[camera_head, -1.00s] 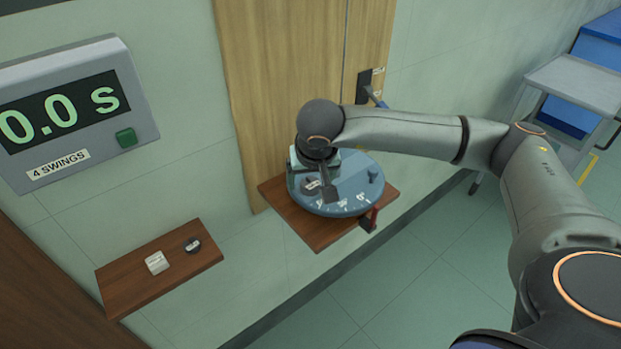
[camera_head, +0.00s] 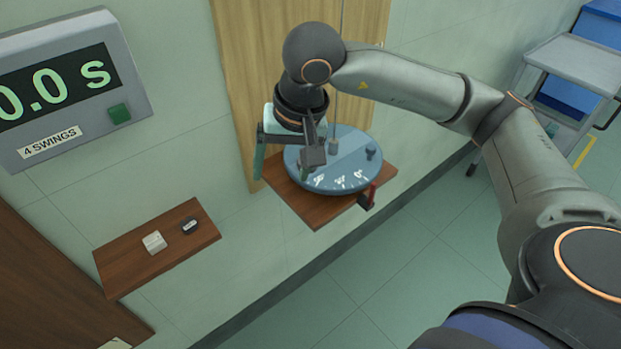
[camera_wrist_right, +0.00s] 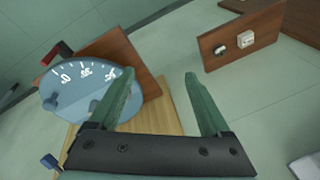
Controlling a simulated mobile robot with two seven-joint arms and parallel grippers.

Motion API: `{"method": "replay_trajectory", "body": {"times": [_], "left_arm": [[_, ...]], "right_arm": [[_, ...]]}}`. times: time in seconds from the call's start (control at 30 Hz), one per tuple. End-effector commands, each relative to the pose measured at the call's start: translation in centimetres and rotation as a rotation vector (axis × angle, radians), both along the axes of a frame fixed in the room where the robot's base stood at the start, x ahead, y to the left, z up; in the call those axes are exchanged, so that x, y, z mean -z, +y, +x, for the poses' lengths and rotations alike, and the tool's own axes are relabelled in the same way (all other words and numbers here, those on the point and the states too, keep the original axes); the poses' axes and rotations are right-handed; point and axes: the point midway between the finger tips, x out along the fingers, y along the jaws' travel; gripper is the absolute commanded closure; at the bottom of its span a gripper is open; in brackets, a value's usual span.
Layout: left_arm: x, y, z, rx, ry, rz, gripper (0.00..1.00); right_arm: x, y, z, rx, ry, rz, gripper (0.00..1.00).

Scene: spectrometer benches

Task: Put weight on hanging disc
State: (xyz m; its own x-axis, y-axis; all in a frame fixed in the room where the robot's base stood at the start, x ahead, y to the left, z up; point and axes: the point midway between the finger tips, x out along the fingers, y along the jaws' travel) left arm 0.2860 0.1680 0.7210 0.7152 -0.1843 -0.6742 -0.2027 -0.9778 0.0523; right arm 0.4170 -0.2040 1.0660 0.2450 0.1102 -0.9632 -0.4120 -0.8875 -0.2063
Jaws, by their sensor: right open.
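The blue-grey hanging disc (camera_head: 350,180) with white scale marks hangs over a small wooden shelf; it also shows at left in the wrist view (camera_wrist_right: 75,110). A small dark knob (camera_head: 371,150) stands near its right rim. My right gripper (camera_head: 287,163) is at the disc's left edge. In the wrist view its two green fingers (camera_wrist_right: 160,78) are spread with nothing between them. The gripper hides the disc's left part, where a dark labelled weight showed earlier; I cannot make that weight out now. A dark labelled weight (camera_head: 190,225) lies on the left shelf. My left gripper is out of view.
The left wooden shelf (camera_head: 125,268) also holds a small white block (camera_head: 153,242). A red-handled clamp (camera_head: 369,198) sits at the disc shelf's front (camera_head: 315,215). A timer (camera_head: 75,90) reading 0.0 s is on the wall. A grey cart (camera_head: 575,70) stands far right.

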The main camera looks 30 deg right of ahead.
Motion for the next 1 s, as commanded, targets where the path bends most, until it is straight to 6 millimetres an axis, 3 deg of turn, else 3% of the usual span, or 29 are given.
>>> {"method": "replay_trajectory", "body": {"times": [0.03, 0.13, 0.2, 0.33, 0.43, 0.53, 0.63, 0.7, 0.73, 0.87, 0.93, 1.0], "left_arm": [[0.0, 0.0, 0.0, 0.000, 0.000, 0.000, 0.50], [0.0, 0.0, 0.0, 0.000, 0.000, 0.000, 0.50], [0.0, 0.0, 0.0, 0.000, 0.000, 0.000, 0.50], [0.0, 0.0, 0.0, 0.000, 0.000, 0.000, 0.50], [0.0, 0.0, 0.0, 0.000, 0.000, 0.000, 0.50], [0.0, 0.0, 0.0, 0.000, 0.000, 0.000, 0.50], [0.0, 0.0, 0.0, 0.000, 0.000, 0.000, 0.50], [0.0, 0.0, 0.0, 0.000, 0.000, 0.000, 0.50], [0.0, 0.0, 0.0, 0.000, 0.000, 0.000, 0.50], [0.0, 0.0, 0.0, 0.000, 0.000, 0.000, 0.50], [0.0, 0.0, 0.0, 0.000, 0.000, 0.000, 0.50], [0.0, 0.0, 0.0, 0.000, 0.000, 0.000, 0.50]], "right_arm": [[1.8, 3.3, -1.4, 0.006, 0.090, 0.134, 0.19], [3.3, 10.0, -4.6, 0.075, 0.307, 0.445, 0.19], [2.9, 14.1, -6.6, 0.157, 0.484, 0.656, 0.19], [0.2, 19.6, -8.9, 0.372, 0.867, 1.016, 0.19], [-2.4, 21.6, -8.5, 0.592, 1.196, 1.261, 0.19], [-4.1, 21.7, -6.3, 0.850, 1.550, 1.471, 0.19], [-3.6, 20.1, -3.0, 1.145, 1.924, 1.640, 0.19], [-1.6, 18.0, -0.5, 1.371, 2.196, 1.735, 0.19], [-0.3, 17.0, 0.4, -1.364, -2.141, -1.637, 0.19], [8.2, 12.1, 2.5, -1.185, -1.723, -1.132, 0.19], [14.2, 9.5, 1.7, -1.060, -1.483, -0.891, 0.19], [20.2, 7.2, -0.6, -0.929, -1.252, -0.683, 0.19]]}}
